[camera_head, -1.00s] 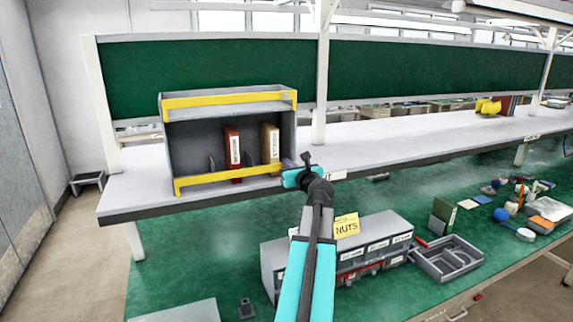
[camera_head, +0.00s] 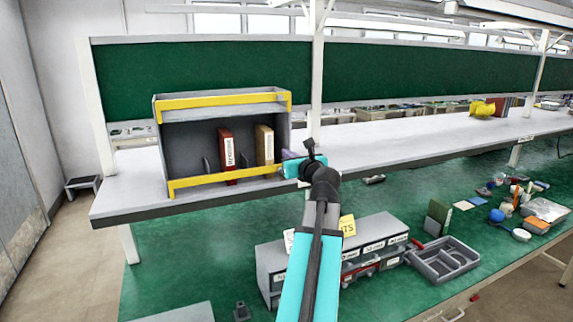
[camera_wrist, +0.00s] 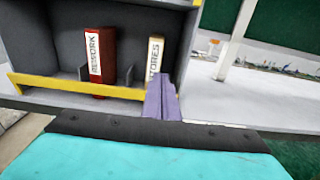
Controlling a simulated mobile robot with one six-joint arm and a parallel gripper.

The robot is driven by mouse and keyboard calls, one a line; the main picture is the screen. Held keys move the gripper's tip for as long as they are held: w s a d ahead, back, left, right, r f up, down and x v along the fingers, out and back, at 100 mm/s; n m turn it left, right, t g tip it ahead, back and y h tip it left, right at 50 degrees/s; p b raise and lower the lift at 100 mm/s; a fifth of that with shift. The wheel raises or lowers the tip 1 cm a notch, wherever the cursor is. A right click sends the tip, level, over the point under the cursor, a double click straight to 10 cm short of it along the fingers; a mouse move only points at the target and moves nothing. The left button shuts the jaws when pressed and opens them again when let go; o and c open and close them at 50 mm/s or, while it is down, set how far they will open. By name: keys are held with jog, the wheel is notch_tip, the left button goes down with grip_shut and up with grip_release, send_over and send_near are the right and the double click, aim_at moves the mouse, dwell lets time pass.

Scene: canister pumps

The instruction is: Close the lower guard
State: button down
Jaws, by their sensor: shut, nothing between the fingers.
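The lower guard (camera_head: 208,181) is a yellow bar across the lower front of a grey two-level shelf unit (camera_head: 184,144). It also shows in the wrist view (camera_wrist: 62,84), sitting low in front of the binders. My gripper (camera_head: 287,156) is at the unit's lower right corner, by the guard's right end. In the wrist view its purple fingers (camera_wrist: 162,97) are together and empty. They cover the guard's right end, and I cannot tell whether they touch it. A second yellow guard (camera_head: 222,100) runs across the upper level.
A red binder (camera_head: 227,150) and a tan binder (camera_head: 264,146) stand inside the lower level. The unit sits on a white raised shelf (camera_head: 420,143), clear to its right. A grey drawer cabinet (camera_head: 375,250) and a grey tray (camera_head: 443,258) are on the green bench below.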

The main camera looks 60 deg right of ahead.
jog(key=shift+s+a+r+b, duration=0.1)
jog(key=shift+s+a+r, duration=0.05)
jog(key=shift+r, duration=0.4)
jog(key=shift+s+a+r+b, duration=0.1)
jog(key=shift+s+r+b, duration=0.05)
jog(key=shift+r, duration=0.4)
jog(key=shift+s+a+r+b, duration=0.1)
jog(key=shift+s+a+r, duration=0.05)
jog(key=shift+r, duration=0.4)
